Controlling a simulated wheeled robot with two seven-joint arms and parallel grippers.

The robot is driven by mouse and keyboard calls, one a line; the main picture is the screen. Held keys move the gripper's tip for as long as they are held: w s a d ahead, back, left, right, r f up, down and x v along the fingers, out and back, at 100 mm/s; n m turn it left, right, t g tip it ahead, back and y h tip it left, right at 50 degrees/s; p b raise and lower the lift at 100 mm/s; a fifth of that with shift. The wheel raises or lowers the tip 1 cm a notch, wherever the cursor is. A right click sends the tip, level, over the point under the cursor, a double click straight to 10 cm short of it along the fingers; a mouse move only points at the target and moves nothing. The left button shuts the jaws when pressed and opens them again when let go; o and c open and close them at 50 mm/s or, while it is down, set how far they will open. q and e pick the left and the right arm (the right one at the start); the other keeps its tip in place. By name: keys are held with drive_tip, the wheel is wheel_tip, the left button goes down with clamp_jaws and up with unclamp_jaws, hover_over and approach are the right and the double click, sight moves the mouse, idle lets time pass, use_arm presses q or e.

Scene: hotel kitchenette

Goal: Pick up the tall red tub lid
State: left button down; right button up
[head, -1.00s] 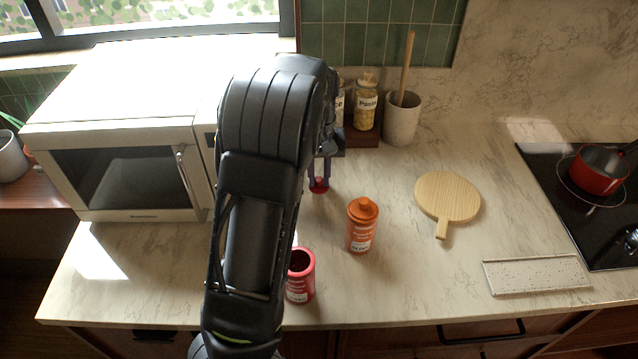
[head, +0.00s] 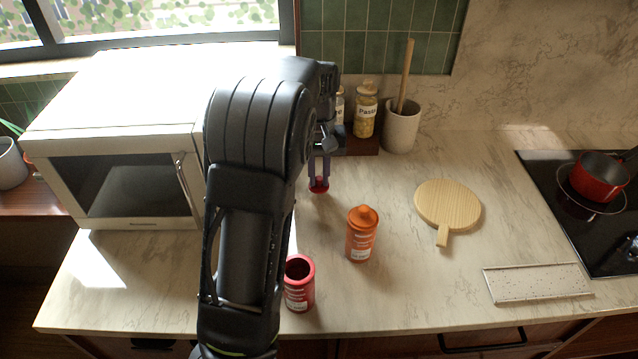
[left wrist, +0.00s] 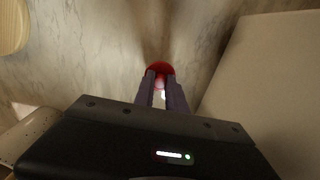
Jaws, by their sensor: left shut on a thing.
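The red lid (head: 319,188) is at the fingertips of my left gripper (head: 319,182), over the counter between the microwave and the orange tub. The gripper points down and is shut on the lid. In the left wrist view the red lid (left wrist: 160,70) shows between and beyond the two fingertips (left wrist: 160,78). I cannot tell whether the lid touches the counter. The tall red tub (head: 299,284) stands open near the counter's front edge, partly behind my left arm. My right gripper is in neither view.
An orange tub with its lid on (head: 362,235) stands right of the red tub. A round wooden board (head: 447,203) lies further right. A white microwave (head: 125,150) is at left. Jars (head: 366,112) and a utensil crock (head: 402,127) stand behind. A red pot (head: 600,177) sits on the cooktop.

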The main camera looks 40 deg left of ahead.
sight(319, 178)
use_arm(q)
wheel_tip(319, 178, up, 7)
drive_tip(key=shift+r, duration=0.1)
idle(0.3)
idle(0.4)
